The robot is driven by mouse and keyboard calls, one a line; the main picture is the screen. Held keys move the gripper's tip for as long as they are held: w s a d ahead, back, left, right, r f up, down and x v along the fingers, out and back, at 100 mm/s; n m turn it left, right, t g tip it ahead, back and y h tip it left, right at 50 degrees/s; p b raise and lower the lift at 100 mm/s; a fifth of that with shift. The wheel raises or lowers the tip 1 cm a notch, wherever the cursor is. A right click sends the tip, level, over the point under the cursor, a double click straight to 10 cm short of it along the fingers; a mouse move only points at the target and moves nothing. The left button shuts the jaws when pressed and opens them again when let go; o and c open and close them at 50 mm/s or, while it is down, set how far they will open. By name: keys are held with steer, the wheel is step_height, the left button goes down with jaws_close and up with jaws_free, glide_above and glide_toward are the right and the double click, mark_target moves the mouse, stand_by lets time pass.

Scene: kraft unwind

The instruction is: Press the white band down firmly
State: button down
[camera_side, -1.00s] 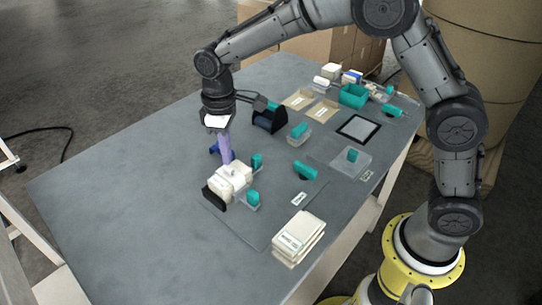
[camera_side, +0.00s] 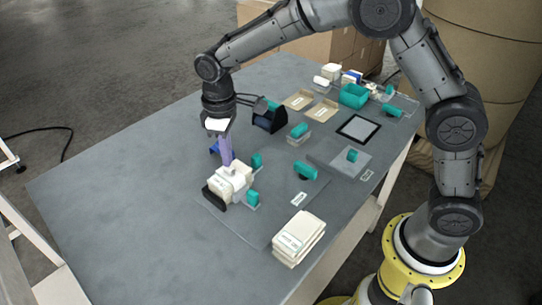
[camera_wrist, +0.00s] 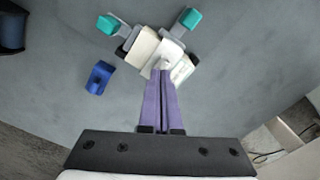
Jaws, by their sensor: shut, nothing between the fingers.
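My gripper (camera_side: 228,163) points down with its long purple fingers shut and nothing between them. In the wrist view the fingertips (camera_wrist: 163,74) meet over a cream-white block assembly. The white band (camera_wrist: 165,63) seems to cross this block (camera_side: 229,183) under the tips; its edges are hard to tell from the block. The fingertips look to be at or just above the top of the block, and I cannot tell if they touch. The block sits in a fixture with a black end piece (camera_side: 214,196) and teal-handled clamps (camera_side: 253,197) at its side.
A blue part (camera_wrist: 100,77) lies beside the fixture. A stack of cream cards (camera_side: 298,238) stands at the front right. A black holder (camera_side: 269,118), a teal bin (camera_side: 354,95) and several teal-handled pieces are farther back. The table's left part is clear.

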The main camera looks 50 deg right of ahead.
steer(key=shift+s+f, duration=0.1)
steer(key=shift+f, duration=0.65)
stand_by(0.6)
steer(key=shift+r, duration=0.1)
steer(key=shift+r, duration=2.45)
steer(key=s+d+r+m+t, duration=0.1)
steer(key=s+d+r+t, duration=0.1)
steer(key=s+d+r, duration=0.5)
steer(key=s+d+r+m+t, duration=0.25)
steer(key=s+r, duration=0.25)
steer(key=r, duration=0.3)
steer(key=s+d+f+m, duration=0.1)
steer(key=s+d+f, duration=0.1)
steer(key=s, duration=0.5)
steer(key=s+d+f+m+t, duration=0.1)
steer(key=s+f, duration=0.3)
steer(key=s, duration=0.4)
steer(key=shift+s+d+f, duration=0.3)
steer(key=shift+d+f, duration=0.05)
steer(key=shift+d, duration=0.35)
